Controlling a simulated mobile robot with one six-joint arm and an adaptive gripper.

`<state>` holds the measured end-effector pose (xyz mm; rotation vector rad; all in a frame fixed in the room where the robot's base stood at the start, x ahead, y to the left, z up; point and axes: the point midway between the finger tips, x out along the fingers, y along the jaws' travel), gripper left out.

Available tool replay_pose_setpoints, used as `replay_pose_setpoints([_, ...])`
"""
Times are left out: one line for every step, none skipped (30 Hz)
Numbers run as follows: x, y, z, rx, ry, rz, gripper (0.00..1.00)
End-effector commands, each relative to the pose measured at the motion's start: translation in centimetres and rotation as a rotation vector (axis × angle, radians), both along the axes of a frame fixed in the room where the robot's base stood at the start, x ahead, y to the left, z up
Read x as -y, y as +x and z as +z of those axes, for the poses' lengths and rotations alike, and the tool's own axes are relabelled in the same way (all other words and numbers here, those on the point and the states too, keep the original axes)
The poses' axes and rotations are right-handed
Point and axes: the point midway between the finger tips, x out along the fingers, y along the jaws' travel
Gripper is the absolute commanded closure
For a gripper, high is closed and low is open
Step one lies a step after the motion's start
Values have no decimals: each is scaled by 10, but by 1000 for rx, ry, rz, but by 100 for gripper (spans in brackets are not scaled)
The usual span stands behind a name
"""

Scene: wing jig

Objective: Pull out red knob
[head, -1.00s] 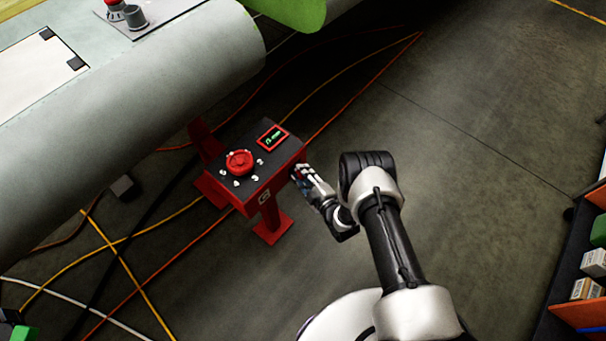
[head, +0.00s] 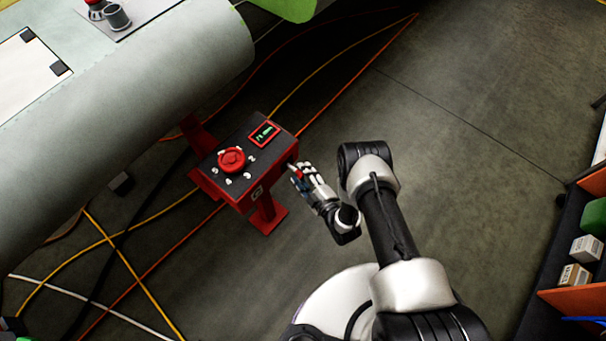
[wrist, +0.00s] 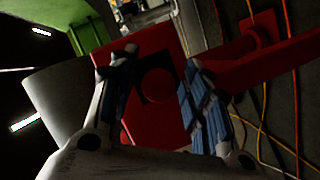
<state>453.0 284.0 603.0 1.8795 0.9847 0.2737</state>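A red control box (head: 252,191) stands on red legs, with a round red dial (head: 232,159) and a small green-lit screen (head: 264,134) on its dark top. My gripper (head: 300,174) is beside the box's right side, a little apart from it, and something red shows between its fingers. In the wrist view, a round red knob (wrist: 157,86) sits in front of a dark square on the red box face. My gripper's fingers (wrist: 160,72) are spread on both sides of the knob, with visible gaps. How far the knob stands out is hard to tell.
A large grey wing section (head: 190,75) lies at the upper left, close to the box. Orange and yellow cables (head: 345,88) cross the floor. A shelf with boxes (head: 586,249) stands at the right edge. The floor right of my arm is clear.

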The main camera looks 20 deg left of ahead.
Motion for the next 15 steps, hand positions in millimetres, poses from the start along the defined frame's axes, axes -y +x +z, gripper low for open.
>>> replay_pose_setpoints([0, 0, 0, 0, 1, 1, 52])
replay_pose_setpoints([-1, 0, 0, 0, 1, 1, 52])
replay_pose_setpoints([-1, 0, 0, 0, 1, 2, 52])
replay_pose_setpoints([-1, 0, 0, 0, 1, 2, 52])
replay_pose_setpoints([-1, 0, 0, 1, 0, 2, 52])
replay_pose_setpoints([-1, 0, 1, 1, 0, 2, 52])
replay_pose_setpoints([-1, 0, 1, 1, 0, 2, 52])
replay_pose_setpoints([-1, 0, 1, 1, 0, 2, 52])
replay_pose_setpoints([-1, 0, 1, 1, 0, 2, 52])
replay_pose_setpoints([0, -1, 1, 1, 0, 2, 52])
replay_pose_setpoints([1, -1, 1, 1, 0, 2, 52])
replay_pose_setpoints([4, -3, 1, 0, 0, 1, 52])
replay_pose_setpoints([6, -6, 2, 0, 0, 1, 52])
replay_pose_setpoints([9, -8, 3, -1, 1, 1, 52])
replay_pose_setpoints([14, -12, 4, -2, 0, -1, 52])
